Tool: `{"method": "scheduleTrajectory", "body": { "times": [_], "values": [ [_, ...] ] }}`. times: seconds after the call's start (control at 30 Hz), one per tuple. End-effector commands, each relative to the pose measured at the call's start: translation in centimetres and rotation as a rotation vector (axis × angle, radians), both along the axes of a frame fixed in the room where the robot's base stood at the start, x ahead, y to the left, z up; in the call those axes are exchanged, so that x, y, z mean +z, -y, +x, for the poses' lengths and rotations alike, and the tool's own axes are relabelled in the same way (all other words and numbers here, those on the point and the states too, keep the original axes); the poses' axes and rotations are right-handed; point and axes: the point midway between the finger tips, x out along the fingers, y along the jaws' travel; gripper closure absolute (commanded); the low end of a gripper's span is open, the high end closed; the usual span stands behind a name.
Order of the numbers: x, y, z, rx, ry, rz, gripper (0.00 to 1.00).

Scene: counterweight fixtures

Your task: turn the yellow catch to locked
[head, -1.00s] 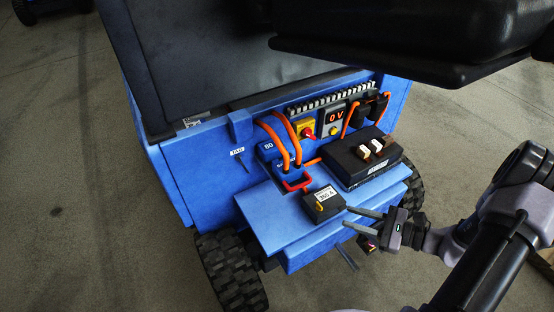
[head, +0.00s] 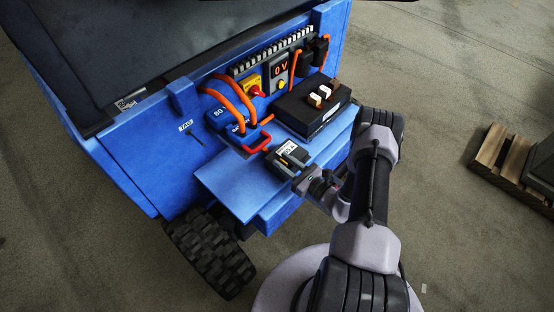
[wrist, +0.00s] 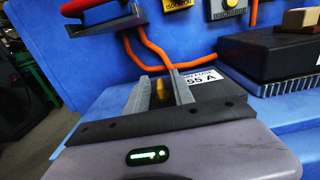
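The small dark box (head: 291,153) with a white amp label sits on the blue ledge; it also shows in the wrist view (wrist: 218,91). The yellow catch (wrist: 160,70) shows in the wrist view between the fingers of my gripper (wrist: 158,82), at the box. My gripper is open, with a gap between its two fingers. I cannot tell whether either finger touches the catch. In the head view my gripper (head: 290,163) reaches over the box from the front right, and the catch cannot be made out there. Its turned position is not clear.
A red handle (head: 259,143) and orange cables (head: 232,92) stand just behind the box. A larger black box (head: 312,107) is behind right. A yellow isolator plate with a red knob (head: 254,87) and a 0 V display (head: 280,70) are on the blue panel. The ledge's left part (head: 235,182) is clear.

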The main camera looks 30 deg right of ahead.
Motion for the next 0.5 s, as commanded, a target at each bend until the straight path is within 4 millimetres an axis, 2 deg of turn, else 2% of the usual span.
{"method": "scheduleTrajectory", "body": {
  "times": [0.2, 0.5],
  "values": [
    [-0.1, -1.0, 2.6, 0.002, 0.001, 0.000, 0.71],
    [0.1, -1.1, 3.1, 0.000, 0.000, 0.001, 0.71]
  ]
}}
